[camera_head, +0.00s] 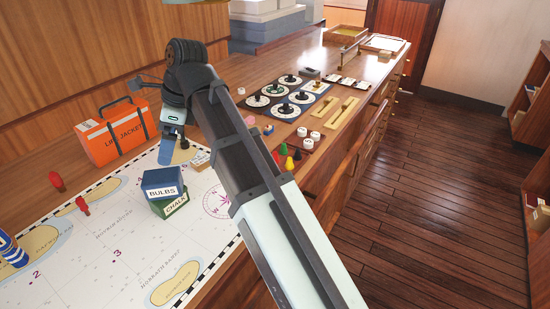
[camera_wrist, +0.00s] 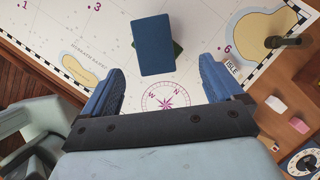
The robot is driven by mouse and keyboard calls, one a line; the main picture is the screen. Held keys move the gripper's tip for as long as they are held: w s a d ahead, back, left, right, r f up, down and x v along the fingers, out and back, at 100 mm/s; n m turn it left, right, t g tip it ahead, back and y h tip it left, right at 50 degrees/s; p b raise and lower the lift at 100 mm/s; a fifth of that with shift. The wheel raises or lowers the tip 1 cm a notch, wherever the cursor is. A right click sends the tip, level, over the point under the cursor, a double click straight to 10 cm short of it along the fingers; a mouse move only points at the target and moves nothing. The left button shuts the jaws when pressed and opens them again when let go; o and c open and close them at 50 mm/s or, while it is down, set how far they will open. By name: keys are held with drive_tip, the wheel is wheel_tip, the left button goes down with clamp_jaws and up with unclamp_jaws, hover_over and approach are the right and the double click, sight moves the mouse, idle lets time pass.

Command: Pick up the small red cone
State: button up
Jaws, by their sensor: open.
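My gripper (camera_head: 177,147) is over the chart, well to the left of the cones. In the wrist view my gripper (camera_wrist: 162,66) has its two blue fingers wide apart with nothing between them. The red cone does not show clearly in the wrist view.
A blue BULBS box (camera_head: 163,182) sits on a green CHALK box (camera_head: 172,204) on the chart (camera_head: 120,250), near my gripper. An orange LIFE JACKET case (camera_head: 118,132) is behind. Dials (camera_head: 290,102) and white blocks (camera_head: 306,140) are near the cones.

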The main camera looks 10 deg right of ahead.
drive_tip(key=c, duration=1.2)
